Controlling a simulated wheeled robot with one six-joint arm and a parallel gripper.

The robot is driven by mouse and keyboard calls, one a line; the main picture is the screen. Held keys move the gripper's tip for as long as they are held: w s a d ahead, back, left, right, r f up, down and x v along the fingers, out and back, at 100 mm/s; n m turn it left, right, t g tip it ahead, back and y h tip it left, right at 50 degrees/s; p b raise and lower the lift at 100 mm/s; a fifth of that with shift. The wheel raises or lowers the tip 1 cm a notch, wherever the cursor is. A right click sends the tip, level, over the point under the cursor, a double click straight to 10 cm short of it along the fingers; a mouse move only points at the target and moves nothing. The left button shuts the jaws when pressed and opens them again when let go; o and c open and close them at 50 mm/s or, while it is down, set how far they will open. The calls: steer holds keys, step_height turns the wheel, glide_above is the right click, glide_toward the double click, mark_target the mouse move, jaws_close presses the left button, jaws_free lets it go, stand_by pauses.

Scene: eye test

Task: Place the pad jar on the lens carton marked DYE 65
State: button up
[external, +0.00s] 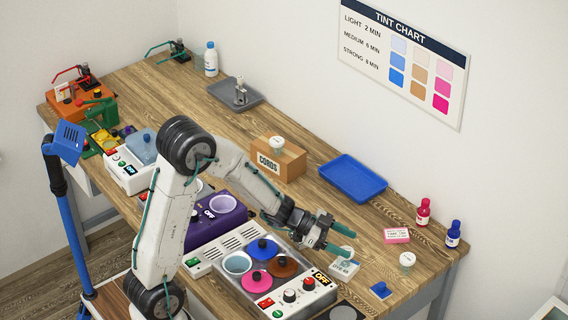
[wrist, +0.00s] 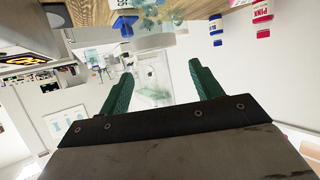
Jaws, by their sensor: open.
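My gripper (external: 346,242) is open, its green fingers spread above the front right of the table. Just below it sits a small pale carton (external: 344,270) with dark print that looks like DYE 65; the gripper partly covers it. A small white jar with a pale lid (external: 407,260) stands upright on the table to the right of the carton. A similar jar (external: 277,143) stands on the CORDS box. I cannot tell which is the pad jar. In the wrist view, my gripper (wrist: 161,72) is open, with a pale see-through shape between its fingers, unclear what.
A hot-plate unit with coloured pots (external: 262,250) stands left of my gripper. The brown CORDS box (external: 280,160) and an empty blue tray (external: 353,178) lie behind. A pink carton (external: 396,235), red bottle (external: 423,212) and blue bottle (external: 453,234) stand at right.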

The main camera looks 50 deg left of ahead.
step_height(320, 180, up, 2)
steer(key=s+a+r+n+t+y, duration=0.1)
steer(key=s+a+r+n+y, duration=0.25)
steer(key=a+y, duration=0.35)
steer(key=s+a+r+n+t+y, duration=0.1)
steer(key=s+a+r+n+y, duration=0.3)
steer(key=a, duration=0.6)
steer(key=s+d+n+g, duration=0.1)
steer(key=s+n+g, duration=0.2)
steer(key=s, duration=2.4)
steer(key=g, duration=0.5)
steer(key=shift+d+g, duration=0.4)
